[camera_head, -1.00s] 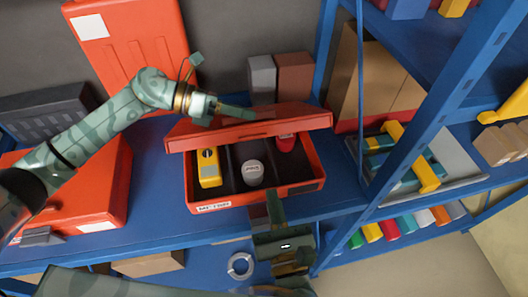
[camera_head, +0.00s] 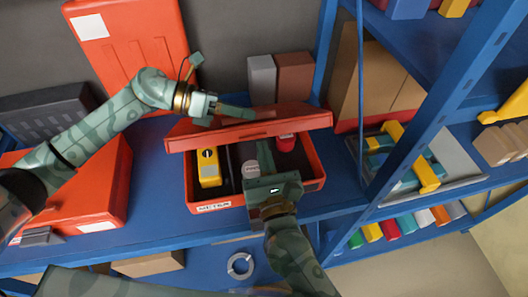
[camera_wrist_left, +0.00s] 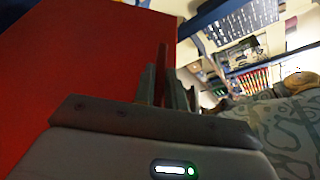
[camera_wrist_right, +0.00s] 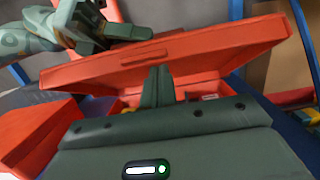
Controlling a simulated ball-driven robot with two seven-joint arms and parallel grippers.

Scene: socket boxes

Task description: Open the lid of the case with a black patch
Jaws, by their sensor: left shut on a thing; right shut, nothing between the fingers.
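An orange-red case (camera_head: 310,185) stands on the blue shelf with its lid (camera_head: 250,133) raised and tilted at the back. The lid also spans the right wrist view (camera_wrist_right: 200,50). I cannot make out a black patch on it. A white label is on its front. Inside are a yellow device (camera_head: 209,168), a grey round thing (camera_head: 250,168) and a red thing (camera_head: 286,143). My left gripper (camera_head: 235,112) is shut on the lid's edge, at the lid's upper side. My right gripper (camera_head: 265,156) is shut and empty, over the case opening in front of the lid.
Another red case (camera_head: 105,190) lies at the left. An upright red case (camera_head: 140,50) with a white patch leans at the back wall. Grey (camera_head: 262,78) and brown (camera_head: 295,78) boxes stand behind the lid. A blue shelf post (camera_head: 440,110) rises at the right.

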